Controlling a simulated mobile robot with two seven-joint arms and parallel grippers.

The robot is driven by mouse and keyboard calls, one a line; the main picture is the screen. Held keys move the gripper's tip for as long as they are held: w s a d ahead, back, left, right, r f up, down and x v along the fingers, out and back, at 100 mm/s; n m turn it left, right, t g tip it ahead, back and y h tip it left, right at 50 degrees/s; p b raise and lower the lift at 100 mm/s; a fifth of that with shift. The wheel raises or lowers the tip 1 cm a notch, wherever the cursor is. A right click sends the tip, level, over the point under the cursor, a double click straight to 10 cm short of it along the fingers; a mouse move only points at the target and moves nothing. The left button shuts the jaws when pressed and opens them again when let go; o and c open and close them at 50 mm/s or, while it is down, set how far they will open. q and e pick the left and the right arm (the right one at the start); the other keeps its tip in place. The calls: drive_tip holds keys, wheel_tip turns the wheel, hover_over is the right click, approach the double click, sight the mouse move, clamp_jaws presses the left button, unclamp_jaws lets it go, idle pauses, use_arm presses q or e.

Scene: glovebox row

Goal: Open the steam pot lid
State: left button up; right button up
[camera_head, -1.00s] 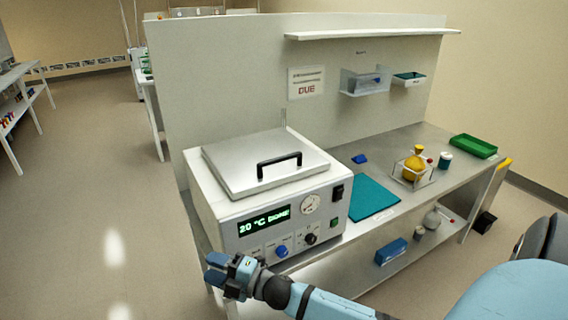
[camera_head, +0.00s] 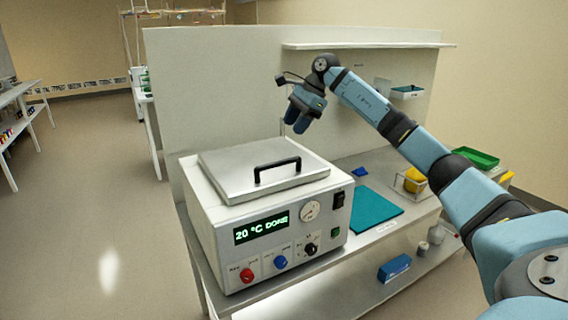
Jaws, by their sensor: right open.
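The steam pot (camera_head: 258,235) is a white box with a dark display reading "20 °C DONE", a gauge, and red, blue and black knobs on its front. Its flat metal lid (camera_head: 225,172) lies shut on top, with a black bar handle (camera_head: 277,167) near the front right. My right gripper (camera_head: 294,126) is open and empty. It hangs fingers down above and behind the lid's back right part, clear of the handle. My left gripper is not in view.
A teal mat (camera_head: 375,208) lies right of the pot, with a small blue item (camera_head: 360,172) behind it. A wire holder (camera_head: 411,184) with a yellow item and a green tray (camera_head: 476,159) stand further right. A shelf (camera_head: 365,45) juts from the back panel above my arm.

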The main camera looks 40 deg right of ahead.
sight(283, 161)
drive_tip(key=shift+h, duration=0.4)
drive_tip(key=x, duration=0.3)
drive_tip(key=d+x, duration=0.1)
drive_tip(key=x, duration=0.7)
drive_tip(key=shift+s+d+f, duration=0.2)
drive_tip(key=shift+s+f, duration=0.05)
drive_tip(key=shift+f, duration=0.35)
drive_tip(key=shift+r, duration=0.1)
clamp_jaws()
